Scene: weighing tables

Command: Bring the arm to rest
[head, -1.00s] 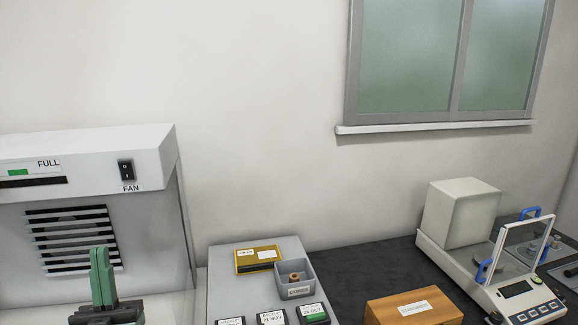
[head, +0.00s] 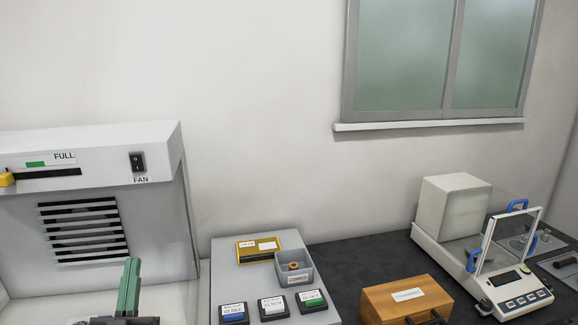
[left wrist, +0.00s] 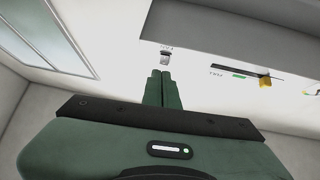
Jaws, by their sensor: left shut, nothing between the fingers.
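My left gripper (head: 131,262) is at the lower left of the head view, in front of the white fume hood (head: 90,155). Its green fingers point up, pressed together and empty. In the left wrist view the shut fingers (left wrist: 161,76) point toward the hood's underside and front edge, with nothing between them. The rest of the left arm is mostly below the head view's edge. My right gripper does not show in either view.
A wooden case (head: 406,299) and a balance (head: 503,285) stand on the dark table to the right. The hood's fan switch (head: 138,161) is above my left gripper.

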